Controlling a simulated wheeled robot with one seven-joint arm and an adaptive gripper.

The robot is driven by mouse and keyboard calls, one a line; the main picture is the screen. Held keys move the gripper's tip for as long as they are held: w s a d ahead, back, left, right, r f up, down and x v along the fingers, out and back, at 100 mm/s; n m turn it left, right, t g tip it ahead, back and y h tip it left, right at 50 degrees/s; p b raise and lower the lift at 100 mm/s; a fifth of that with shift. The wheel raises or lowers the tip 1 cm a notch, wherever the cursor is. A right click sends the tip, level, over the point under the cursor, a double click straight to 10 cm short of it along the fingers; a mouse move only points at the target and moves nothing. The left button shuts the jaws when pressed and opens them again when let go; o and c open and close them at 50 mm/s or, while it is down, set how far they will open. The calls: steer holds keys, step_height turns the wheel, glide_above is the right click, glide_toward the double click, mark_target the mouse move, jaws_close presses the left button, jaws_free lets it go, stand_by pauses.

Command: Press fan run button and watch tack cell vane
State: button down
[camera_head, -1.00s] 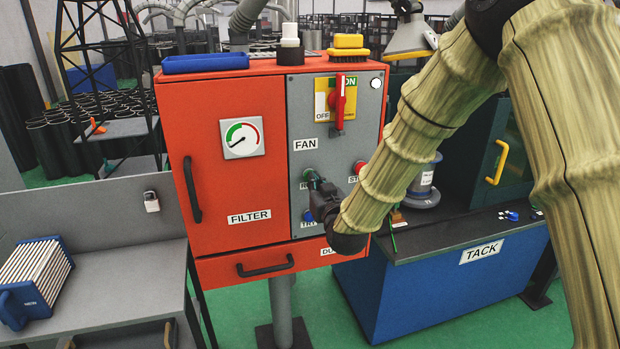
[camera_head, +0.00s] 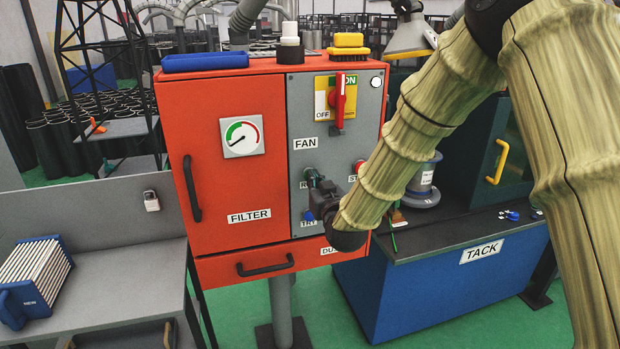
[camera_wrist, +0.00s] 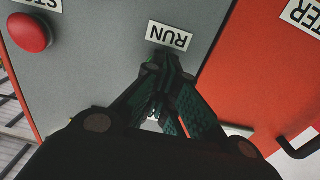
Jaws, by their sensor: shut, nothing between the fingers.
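My gripper (camera_head: 315,182) is shut and empty, with its fingertips at the RUN position on the grey fan panel (camera_head: 345,125). In the wrist view the fingertips (camera_wrist: 163,70) sit just beside the RUN label (camera_wrist: 170,36) and cover the run button. I cannot tell whether they touch or press it. The red STOP button (camera_wrist: 30,33) is clear to one side; in the head view it is partly behind my arm (camera_head: 359,166). The tack cell (camera_head: 480,252) is the blue bench at right. I cannot make out its vane.
The FAN panel has a red rotary switch (camera_head: 340,100) and a blue TRY button (camera_head: 309,215) below my gripper. The orange filter cabinet (camera_head: 230,190) bears a round gauge (camera_head: 242,137), its needle pointing lower left. A grey bench (camera_head: 115,280) with a filter (camera_head: 35,275) stands left.

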steer(key=shift+w+a, duration=0.2)
steer(key=shift+w, duration=0.4)
stand_by(0.9)
steer(key=shift+s, duration=0.1)
steer(key=shift+b+v, duration=0.65)
steer(key=shift+v, duration=2.1)
steer(key=s+d+f+m+g+h, duration=0.1)
steer(key=s+d+f+g, duration=0.4)
steer(key=f, duration=0.7)
steer(key=s+d+f+g+h, duration=0.1)
steer(key=s+d+f, duration=0.2)
steer(key=s+f, duration=0.65)
steer(key=s+d+f+m+g+h, duration=0.1)
steer(key=s+d+f+g, duration=0.25)
steer(key=f, duration=1.05)
steer(key=s+d+f+g+h, duration=0.1)
steer(key=s+f, duration=0.4)
steer(key=s, duration=0.5)
steer(key=s+d+f+m+g, duration=0.1)
steer(key=s+d+f+g, duration=0.3)
steer(key=s, duration=0.7)
steer(key=s+d+f+m+g+h, duration=0.1)
steer(key=s+d+f, duration=0.4)
steer(key=s, duration=0.6)
steer(key=shift+s+d+f+g+h, duration=0.3)
steer(key=shift+f+g, duration=0.1)
steer(key=shift+g, duration=0.45)
steer(key=shift+w, duration=0.1)
